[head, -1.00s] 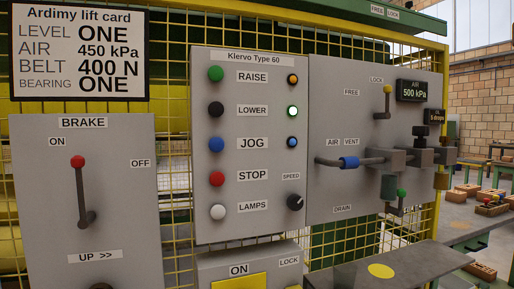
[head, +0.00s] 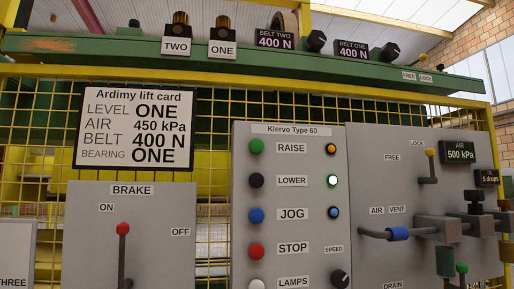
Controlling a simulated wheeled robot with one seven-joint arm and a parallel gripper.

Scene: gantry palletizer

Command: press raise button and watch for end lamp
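An amber lamp (head: 331,149) sits right of the RAISE label. The lamp right of LOWER (head: 332,181) glows white with a green rim. A blue lamp (head: 333,212) sits right of JOG. Black LOWER (head: 256,180), blue JOG (head: 256,215) and red STOP (head: 256,251) buttons run below RAISE. My gripper is not in view.
The lift card (head: 135,127) reads level ONE, air 450 kPa, belt 400 N. The AIR display (head: 459,151) reads 500 kPa. The brake lever (head: 122,250) has a red knob. Belt displays (head: 275,40) and knobs stand on the green beam (head: 150,48).

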